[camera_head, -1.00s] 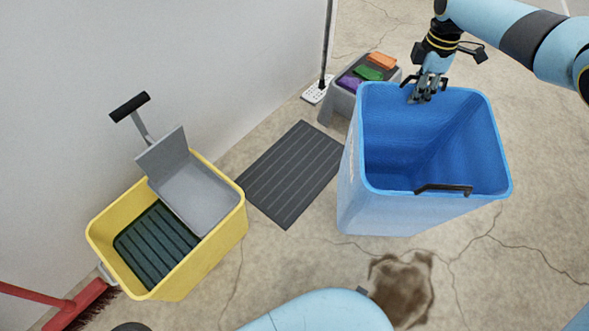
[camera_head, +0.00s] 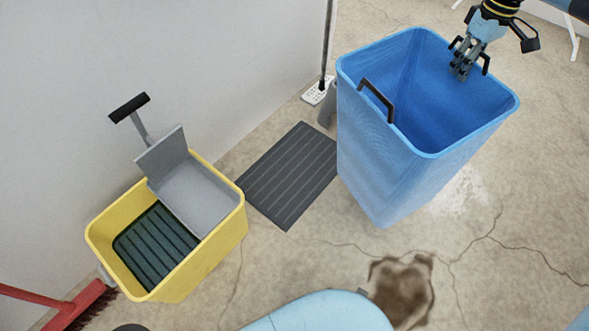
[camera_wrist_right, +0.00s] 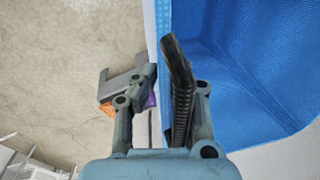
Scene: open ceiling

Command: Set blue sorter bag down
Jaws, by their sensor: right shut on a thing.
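The blue sorter bag (camera_head: 395,165) is a tall, open, empty-looking bin with black handles, at the right of the head view. It is turned with one corner towards me, and I cannot tell whether its base touches the floor. My right gripper (camera_head: 462,66) is at its far right rim. In the right wrist view, my right gripper (camera_wrist_right: 160,100) is shut on the bag's black handle (camera_wrist_right: 180,85), with the blue inside (camera_wrist_right: 230,60) to the right. My left gripper is not in view.
A dark ribbed mat (camera_head: 288,175) lies left of the bag. A brown stain (camera_head: 402,290) marks the cracked floor in front.

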